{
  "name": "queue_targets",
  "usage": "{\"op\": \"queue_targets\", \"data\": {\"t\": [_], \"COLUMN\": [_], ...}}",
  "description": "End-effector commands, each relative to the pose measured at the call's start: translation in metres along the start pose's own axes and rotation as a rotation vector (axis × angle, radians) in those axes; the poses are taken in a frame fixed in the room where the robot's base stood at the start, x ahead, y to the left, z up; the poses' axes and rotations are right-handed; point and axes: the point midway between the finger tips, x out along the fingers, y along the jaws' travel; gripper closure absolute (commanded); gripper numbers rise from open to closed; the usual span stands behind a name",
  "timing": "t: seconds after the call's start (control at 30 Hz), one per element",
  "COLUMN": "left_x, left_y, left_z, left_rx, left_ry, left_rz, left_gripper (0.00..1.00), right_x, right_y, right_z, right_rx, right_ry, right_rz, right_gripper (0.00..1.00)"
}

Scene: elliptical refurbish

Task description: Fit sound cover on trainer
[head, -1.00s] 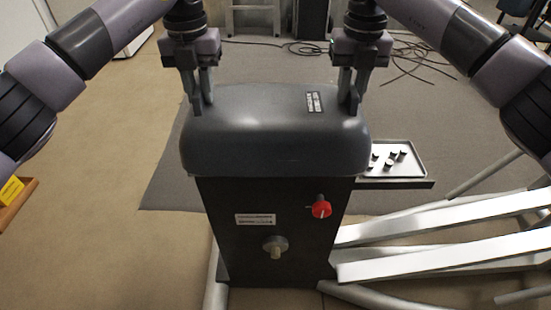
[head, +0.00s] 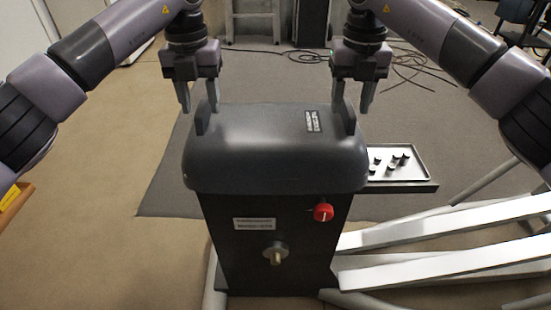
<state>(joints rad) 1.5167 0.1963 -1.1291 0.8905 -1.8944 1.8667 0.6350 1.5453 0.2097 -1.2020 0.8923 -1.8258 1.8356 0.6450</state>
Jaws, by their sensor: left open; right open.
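The dark grey cover (head: 265,150) sits on top of the trainer's black upright housing (head: 270,245), in the middle of the head view. It looks level, with its lower edge along the housing's top; the exact seating at the back is hidden. Two upright tabs stand at the cover's left and right ends. My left gripper (head: 199,97) is open and empty, just above the left tab. My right gripper (head: 352,97) is open and empty, just above the right tab. The housing's front carries a red knob (head: 323,212), a brass-coloured fitting (head: 275,254) and a white label.
A tray (head: 420,178) with several small dark parts sits right of the housing. Pale metal bars (head: 450,235) extend to the right. Cables (head: 415,75) lie on the floor behind. An orange-brown edge (head: 14,200) shows at far left.

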Motion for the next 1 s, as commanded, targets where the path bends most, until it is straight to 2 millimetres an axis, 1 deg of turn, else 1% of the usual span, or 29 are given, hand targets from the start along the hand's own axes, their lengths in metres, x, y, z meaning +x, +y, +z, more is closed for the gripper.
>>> {"op": "queue_targets", "data": {"t": [0.07,0.17,0.27,0.4,0.53,0.7,0.87,0.97,1.0], "left_x": [-0.005,-0.018,-0.038,-0.071,-0.096,-0.112,-0.119,-0.12,-0.12], "left_y": [0.0,-0.001,-0.001,-0.001,-0.001,0.0,0.0,0.0,0.0], "left_z": [0.0,0.001,0.0,0.0,0.0,0.0,0.0,0.0,0.0], "left_rx": [0.0,0.001,0.001,-0.001,-0.001,-0.001,-0.001,0.0,0.0], "left_ry": [-0.002,-0.005,-0.005,-0.004,-0.003,-0.001,0.0,0.0,0.0], "left_rz": [0.0,0.0,-0.001,0.0,0.001,0.001,0.001,0.001,0.001], "left_gripper": [0.53,0.53,0.53,0.53,0.53,0.53,0.53,0.53,0.53], "right_x": [0.0,0.0,0.0,0.0,0.0,0.0,-0.001,-0.007,-0.012], "right_y": [0.001,0.001,0.001,0.001,0.001,0.001,0.001,0.001,0.001], "right_z": [0.0,0.0,0.0,0.0,0.0,0.0,0.0,0.0,0.0], "right_rx": [-0.001,-0.001,-0.001,-0.002,-0.002,-0.002,-0.001,-0.001,-0.001], "right_ry": [0.0,0.0,0.0,0.0,0.0,0.0,0.0,-0.002,-0.003], "right_rz": [0.0,0.001,0.001,0.001,0.001,0.001,0.001,0.001,0.001], "right_gripper": [0.53,0.53,0.53,0.53,0.53,0.53,0.53,0.53,0.53]}}
